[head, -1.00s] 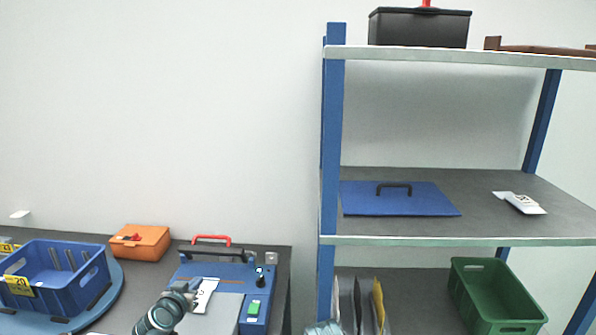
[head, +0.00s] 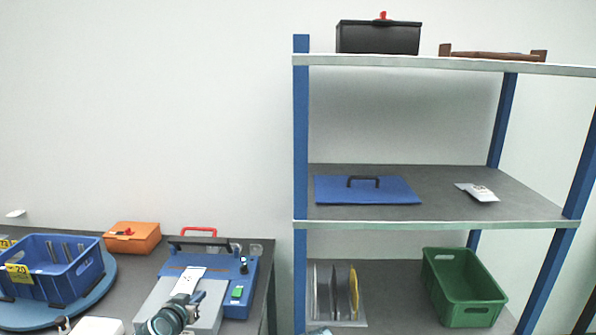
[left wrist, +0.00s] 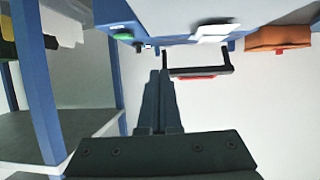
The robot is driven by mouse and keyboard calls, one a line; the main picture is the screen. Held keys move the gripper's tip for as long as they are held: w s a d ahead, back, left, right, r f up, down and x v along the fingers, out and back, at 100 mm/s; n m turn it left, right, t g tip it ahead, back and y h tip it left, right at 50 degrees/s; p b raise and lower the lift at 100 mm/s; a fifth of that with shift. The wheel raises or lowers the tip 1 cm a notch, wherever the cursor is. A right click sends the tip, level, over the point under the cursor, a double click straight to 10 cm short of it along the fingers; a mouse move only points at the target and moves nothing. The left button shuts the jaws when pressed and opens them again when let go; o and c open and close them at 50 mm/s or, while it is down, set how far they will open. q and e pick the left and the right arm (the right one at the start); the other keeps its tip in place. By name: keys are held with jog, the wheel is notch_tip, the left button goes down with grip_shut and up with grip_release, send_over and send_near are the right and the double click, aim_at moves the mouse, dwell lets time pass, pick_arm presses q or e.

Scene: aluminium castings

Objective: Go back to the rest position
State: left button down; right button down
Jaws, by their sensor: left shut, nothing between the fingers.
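My left gripper (head: 197,297) shows in the head view at the bottom, in front of the blue and grey machine (head: 238,291) on the table. Its fingers are shut and empty. In the left wrist view the closed fingers (left wrist: 160,95) point toward the machine's black handle (left wrist: 198,71), with nothing between them. The picture there is upside down. I cannot tell the exact gap between the fingers and the machine. My right gripper is not in view.
A blue crate (head: 83,286) stands on a round blue base at the left, with an orange box (head: 133,238) behind. A shelf rack (head: 300,180) stands at the right, holding a blue panel (head: 368,194), a green crate (head: 462,292) and a black box (head: 378,39).

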pick_arm(q)
jog(key=s+d+f+m+g+h, duration=0.1)
jog(key=s+d+f+m+g, duration=0.2)
jog(key=d, duration=0.5)
jog(key=s+d+f+g+h, duration=0.2)
jog(key=s+d+f+g, duration=0.25)
jog(key=d, duration=0.35)
jog(key=s+d+f+g+y, duration=0.2)
jog(key=s+g, duration=0.1)
jog(key=s, duration=0.4)
jog(key=s+d+f+g+y, duration=0.3)
jog(key=s, duration=0.4)
jog(key=shift+s+f+y, duration=0.25)
jog(key=shift+s+y, duration=0.05)
jog(key=shift+s, duration=0.05)
